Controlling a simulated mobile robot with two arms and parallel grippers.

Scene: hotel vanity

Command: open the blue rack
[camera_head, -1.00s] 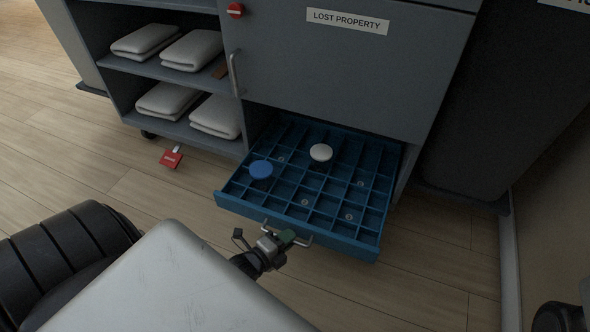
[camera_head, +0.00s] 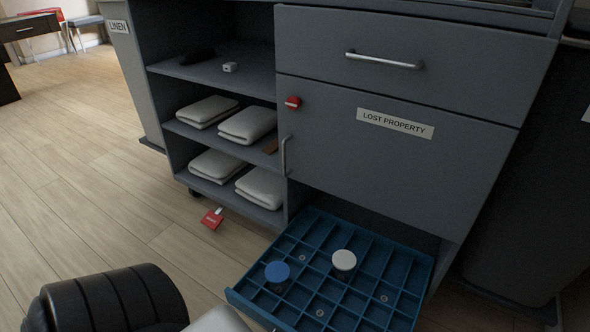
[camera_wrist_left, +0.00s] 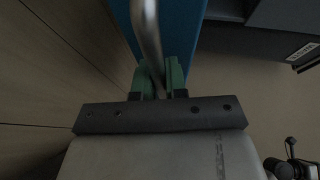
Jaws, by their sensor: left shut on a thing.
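The blue rack (camera_head: 318,290) is a shallow divided tray pulled out from the bottom of the grey cart. A blue round lid (camera_head: 277,271) and a white round lid (camera_head: 344,260) sit in its compartments. In the left wrist view, my left gripper (camera_wrist_left: 160,80) has its green fingers shut around the metal handle (camera_wrist_left: 147,30) on the front of the blue rack (camera_wrist_left: 182,25). In the head view the handle and the left gripper are below the picture edge. My right gripper is in neither current view.
The grey cart has a shut "LOST PROPERTY" door (camera_head: 395,150) above the rack and a drawer (camera_head: 400,65) higher up. Folded towels (camera_head: 248,125) fill shelves at left. A red tag (camera_head: 212,219) lies on the floor.

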